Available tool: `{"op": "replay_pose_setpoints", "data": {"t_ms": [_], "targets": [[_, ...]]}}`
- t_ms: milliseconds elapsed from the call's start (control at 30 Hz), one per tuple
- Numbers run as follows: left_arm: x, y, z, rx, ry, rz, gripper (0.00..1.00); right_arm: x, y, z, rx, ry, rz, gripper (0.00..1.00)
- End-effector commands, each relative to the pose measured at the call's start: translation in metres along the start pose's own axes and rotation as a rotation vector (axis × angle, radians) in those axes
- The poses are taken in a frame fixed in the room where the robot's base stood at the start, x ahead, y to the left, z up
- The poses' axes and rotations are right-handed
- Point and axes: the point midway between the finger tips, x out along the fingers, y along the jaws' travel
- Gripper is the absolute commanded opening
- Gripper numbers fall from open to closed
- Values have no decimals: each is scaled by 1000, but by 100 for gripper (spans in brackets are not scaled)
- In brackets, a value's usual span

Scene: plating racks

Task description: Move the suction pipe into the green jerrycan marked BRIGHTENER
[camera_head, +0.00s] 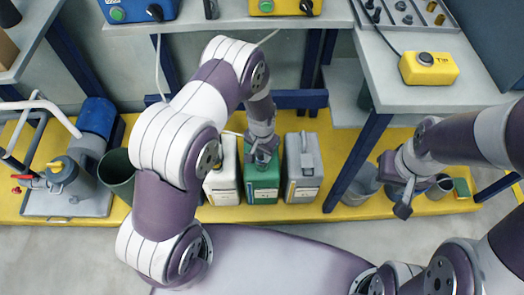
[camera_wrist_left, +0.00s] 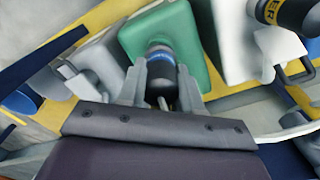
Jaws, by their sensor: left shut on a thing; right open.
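The green jerrycan (camera_head: 262,190) stands between two other jerrycans on the yellow platform; it also shows in the left wrist view (camera_wrist_left: 192,35). My left gripper (camera_head: 262,160) is directly over its top. In the left wrist view my left gripper (camera_wrist_left: 162,88) is shut on the suction pipe (camera_wrist_left: 160,62), a black cylinder with a blue band. The pipe's far end meets the green can's top; I cannot tell how deep it reaches. No marking is readable on the green can. My right gripper (camera_head: 402,205) is open and empty at the right, over the platform's edge.
A white jerrycan (camera_head: 221,185) stands left and a grey jerrycan (camera_head: 303,180) right of the green one, close beside it. Buckets (camera_head: 357,187) stand further right, a dark bin (camera_head: 117,170) and a pump (camera_head: 68,175) left. A bench (camera_head: 420,95) overhangs at right.

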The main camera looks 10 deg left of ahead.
Motion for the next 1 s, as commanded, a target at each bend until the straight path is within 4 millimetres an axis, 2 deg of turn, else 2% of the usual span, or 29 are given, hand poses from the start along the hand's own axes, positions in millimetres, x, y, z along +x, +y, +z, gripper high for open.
{"op": "replay_pose_setpoints", "data": {"t_ms": [1000], "targets": [[21,0,0,0,0,0,0,13,0,2,0,0,0,41]]}}
